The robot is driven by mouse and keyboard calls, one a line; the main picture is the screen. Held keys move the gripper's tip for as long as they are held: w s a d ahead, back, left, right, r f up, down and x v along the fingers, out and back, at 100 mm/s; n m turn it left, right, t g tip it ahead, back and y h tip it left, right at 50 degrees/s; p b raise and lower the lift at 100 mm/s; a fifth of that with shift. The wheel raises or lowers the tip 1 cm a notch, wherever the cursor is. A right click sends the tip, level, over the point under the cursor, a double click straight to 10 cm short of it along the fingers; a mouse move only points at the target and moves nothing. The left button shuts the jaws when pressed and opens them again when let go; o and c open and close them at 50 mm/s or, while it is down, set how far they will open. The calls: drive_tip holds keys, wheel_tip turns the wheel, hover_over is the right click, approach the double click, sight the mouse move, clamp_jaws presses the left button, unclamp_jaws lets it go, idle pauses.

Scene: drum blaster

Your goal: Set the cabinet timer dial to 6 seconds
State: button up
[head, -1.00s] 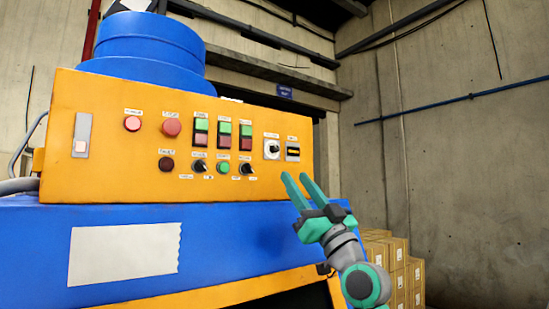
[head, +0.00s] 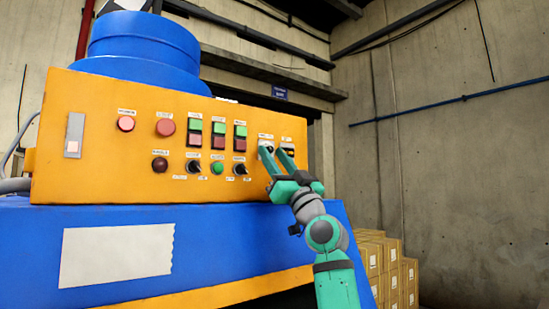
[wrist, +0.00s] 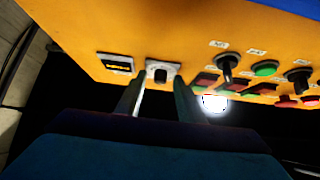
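The timer dial (head: 263,143) is a dark knob on a white square plate near the right end of the orange panel. It is partly hidden behind my fingers in the head view. The wrist view shows the dial (wrist: 160,73) between my two fingertips. My gripper (head: 273,151) is open, with its fingers spread to either side of the knob; I cannot tell whether they touch it. A small dark display with a yellow readout (wrist: 117,63) sits beside the dial; its digits are too small to read.
The orange panel (head: 90,150) also carries red and green buttons, a red stop button (head: 165,127) and black selector knobs (head: 240,168) left of the dial. Stacked cardboard boxes (head: 392,270) stand at lower right. Open space lies right of the panel.

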clamp_jaws()
drive_tip(key=shift+a+m+t+h, duration=0.1)
drive_tip(key=shift+m+t+h, duration=0.7)
drive_tip(key=shift+m+h, duration=0.5)
drive_tip(key=shift+s+a+m+t+h, duration=0.1)
drive_tip(key=shift+m+t+h, duration=0.3)
drive_tip(key=shift+m+h, duration=0.8)
drive_tip(key=shift+s+a+m+t+h, duration=0.1)
drive_tip(key=shift+m+t+h, duration=0.3)
drive_tip(key=shift+m+h, duration=0.8)
drive_tip(key=m+g+h, duration=0.1)
drive_tip(key=m+h, duration=0.2)
drive_tip(key=m, duration=0.2)
drive_tip(key=r+m+g+h, duration=0.1)
drive_tip(key=m+h, duration=0.3)
drive_tip(key=m, duration=0.1)
drive_tip(key=a+m+g+h, duration=0.1)
drive_tip(key=m+g+h, duration=0.1)
drive_tip(key=m+h, duration=0.2)
drive_tip(key=shift+s+r+m, duration=0.25)
drive_tip(key=shift+s+m, duration=0.15)
drive_tip(key=shift+m, duration=0.6)
drive_tip(key=m+g, duration=0.3)
drive_tip(key=shift+r, duration=0.25)
drive_tip(key=shift+m, duration=0.3)
